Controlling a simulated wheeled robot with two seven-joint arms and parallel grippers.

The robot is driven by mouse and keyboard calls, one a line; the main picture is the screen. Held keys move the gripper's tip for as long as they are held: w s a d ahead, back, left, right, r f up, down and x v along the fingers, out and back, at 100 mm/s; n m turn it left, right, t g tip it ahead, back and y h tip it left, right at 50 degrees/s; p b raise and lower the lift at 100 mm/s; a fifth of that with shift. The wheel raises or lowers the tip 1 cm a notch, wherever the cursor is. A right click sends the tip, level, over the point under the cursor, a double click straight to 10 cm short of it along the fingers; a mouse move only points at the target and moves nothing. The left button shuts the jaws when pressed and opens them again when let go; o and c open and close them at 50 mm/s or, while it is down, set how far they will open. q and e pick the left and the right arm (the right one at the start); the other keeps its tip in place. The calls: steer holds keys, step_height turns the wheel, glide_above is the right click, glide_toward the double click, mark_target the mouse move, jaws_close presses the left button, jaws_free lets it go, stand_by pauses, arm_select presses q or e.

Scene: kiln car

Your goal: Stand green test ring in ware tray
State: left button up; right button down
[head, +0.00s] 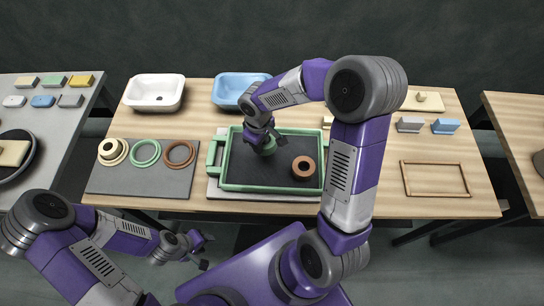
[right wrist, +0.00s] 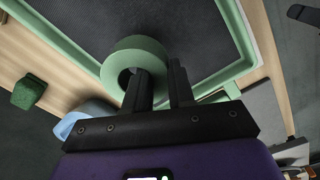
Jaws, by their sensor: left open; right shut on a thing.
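A thick green ring (head: 269,147) is in my right gripper (head: 262,143), over the back part of the green-rimmed ware tray (head: 224,172). In the right wrist view the green ring (right wrist: 132,50) has one finger of the right gripper (right wrist: 158,75) in its hole and the other outside, pinching its wall. I cannot tell whether the ring touches the tray's dark floor. A brown ring (head: 303,168) lies in the tray, to the right of the green ring. My left gripper (head: 205,252) is open and empty, in front of the table.
A grey mat (head: 125,183) to the left holds flat cream, green and brown rings. White (head: 156,92) and blue basins (head: 232,88) stand behind. A wooden frame (head: 435,179) and small blocks are to the right. The tray's front left floor is clear.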

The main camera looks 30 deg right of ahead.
steer(key=d+r+n, duration=0.1)
steer(key=n, duration=0.2)
steer(key=d+r+n+b, duration=0.1)
steer(key=d+n, duration=0.1)
steer(key=n, duration=0.2)
steer(key=d+r+n, duration=0.1)
steer(key=d+n, duration=0.1)
steer(key=n, duration=0.1)
steer(key=shift+s+r+n, duration=0.1)
steer(key=shift+s+n, duration=0.15)
steer(key=shift+n, duration=0.15)
steer(key=d+r+n, duration=0.1)
steer(key=d+n, duration=0.1)
steer(key=n, duration=0.2)
steer(key=b, duration=0.4)
glide_above(280, 154)
step_height(280, 154, down, 10)
steer(key=shift+a+r, duration=0.1)
steer(key=shift+f, duration=0.25)
steer(key=c, duration=1)
jaws_free()
steer(key=shift+o, duration=0.2)
steer(key=shift+r, duration=0.1)
